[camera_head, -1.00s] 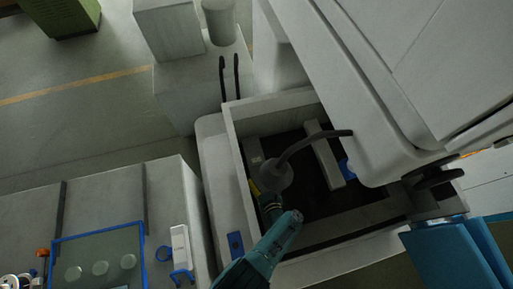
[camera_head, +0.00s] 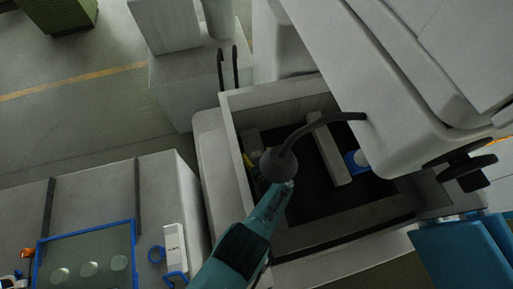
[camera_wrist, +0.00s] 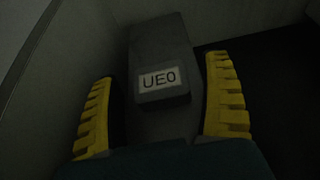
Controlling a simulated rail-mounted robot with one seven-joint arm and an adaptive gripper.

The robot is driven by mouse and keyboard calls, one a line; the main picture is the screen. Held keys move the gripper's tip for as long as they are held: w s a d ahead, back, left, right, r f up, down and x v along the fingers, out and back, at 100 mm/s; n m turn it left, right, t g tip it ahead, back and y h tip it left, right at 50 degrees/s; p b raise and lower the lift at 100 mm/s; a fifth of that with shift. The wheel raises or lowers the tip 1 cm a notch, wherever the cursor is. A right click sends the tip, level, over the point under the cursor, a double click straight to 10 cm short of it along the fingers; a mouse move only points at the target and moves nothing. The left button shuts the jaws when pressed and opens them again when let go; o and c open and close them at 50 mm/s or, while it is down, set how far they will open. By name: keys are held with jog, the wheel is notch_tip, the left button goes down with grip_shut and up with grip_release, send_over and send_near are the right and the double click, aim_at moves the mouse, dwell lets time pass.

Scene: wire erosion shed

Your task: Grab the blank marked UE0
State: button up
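The blank marked UE0 (camera_wrist: 160,45) is a dark grey block with a white label on its near end, in the middle of the wrist view. My gripper (camera_wrist: 165,92) is open, with one yellow ribbed finger on each side of the near part of the blank. Gaps show between the fingers and the block, and I see no contact. In the head view the grey blank (camera_head: 252,139) stands by the left wall inside the machine's tank. My gripper there is mostly hidden behind a round dark lamp head, with only a bit of yellow showing.
The tank (camera_head: 234,125) has pale walls around a dark floor. A lamp head (camera_head: 278,163) on a bent dark stalk hangs over my gripper. A pale bar (camera_head: 330,155) and a blue-and-white part (camera_head: 357,160) are to the right. A bench with a blue-framed tray (camera_head: 133,240) is lower left.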

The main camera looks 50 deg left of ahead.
aim_at(257, 154)
jog(key=c, duration=1.2)
notch_tip(257, 154, up, 9)
jog(key=p, duration=0.8)
jog(key=shift+f+b, duration=0.5)
jog(key=shift+b, duration=0.35)
jog(key=shift+r, duration=1.05)
